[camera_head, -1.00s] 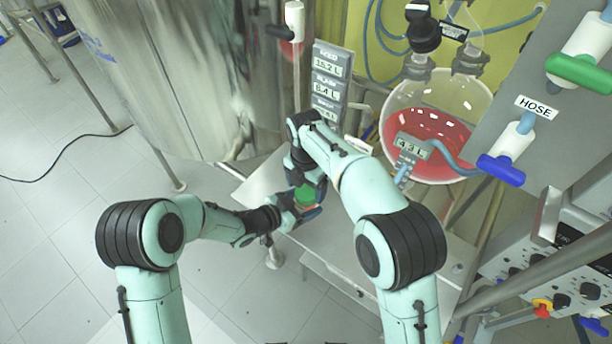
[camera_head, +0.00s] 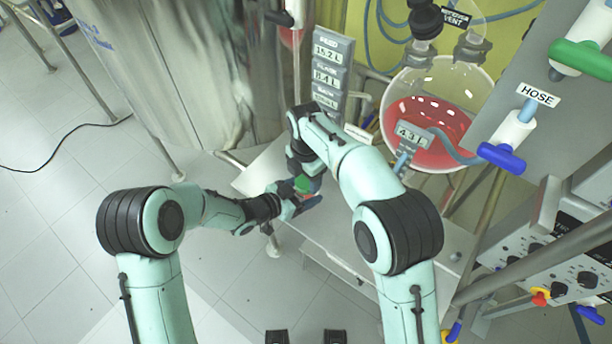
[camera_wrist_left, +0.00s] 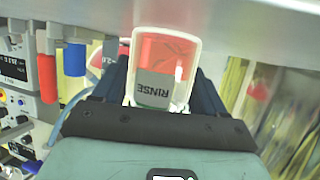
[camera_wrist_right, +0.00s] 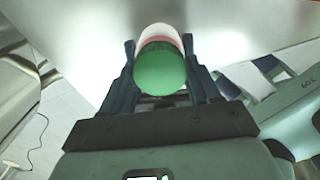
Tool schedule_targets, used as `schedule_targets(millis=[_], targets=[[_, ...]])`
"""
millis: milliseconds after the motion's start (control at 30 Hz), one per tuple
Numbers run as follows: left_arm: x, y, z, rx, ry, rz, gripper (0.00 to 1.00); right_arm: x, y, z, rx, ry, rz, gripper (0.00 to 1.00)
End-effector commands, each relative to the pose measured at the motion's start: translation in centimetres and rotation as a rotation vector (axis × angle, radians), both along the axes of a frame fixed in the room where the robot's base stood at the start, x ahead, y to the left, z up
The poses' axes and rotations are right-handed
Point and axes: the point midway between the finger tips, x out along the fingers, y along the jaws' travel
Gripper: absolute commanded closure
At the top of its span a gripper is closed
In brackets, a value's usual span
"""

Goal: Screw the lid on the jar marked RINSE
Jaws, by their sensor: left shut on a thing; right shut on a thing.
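The jar (camera_wrist_left: 170,55) shows in the left wrist view, with a grey RINSE label and red contents. My left gripper (camera_head: 308,204) is shut around it from the sides. The green lid (camera_wrist_right: 160,68) shows in the right wrist view between the fingers of my right gripper (camera_wrist_right: 160,58), which is shut on it from above. The pale pink jar shows just past the lid there. The lid also shows in the head view (camera_head: 303,184), over the left gripper. The lid overlaps the jar's mouth in view, so I cannot tell how far it is seated.
Both grippers are over a grey metal table (camera_head: 262,182). A steel vessel (camera_head: 180,70) stands behind left, and a glass reactor (camera_head: 440,105) with red liquid behind right. A panel with a HOSE valve (camera_head: 510,140) is at right. The table left of the hands is clear.

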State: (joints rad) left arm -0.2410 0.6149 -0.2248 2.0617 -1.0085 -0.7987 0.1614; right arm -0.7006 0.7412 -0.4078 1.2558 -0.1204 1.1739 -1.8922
Motion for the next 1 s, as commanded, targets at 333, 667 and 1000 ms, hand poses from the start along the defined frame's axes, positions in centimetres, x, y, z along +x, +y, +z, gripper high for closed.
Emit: schedule_targets(millis=[333, 667, 1000], targets=[[-0.02, -0.04, 0.03, 0.000, -0.001, -0.001, 1.00, 0.06, -0.04, 0.01, 0.001, -0.001, -0.580, 0.75], [-0.02, -0.04, 0.02, 0.000, -0.001, -0.001, 1.00, 0.07, -0.03, 0.01, 0.002, -0.001, -0.643, 0.75], [-0.02, -0.04, 0.01, 0.000, -0.001, -0.001, 1.00, 0.05, -0.02, 0.00, 0.002, -0.001, -0.641, 0.13]])
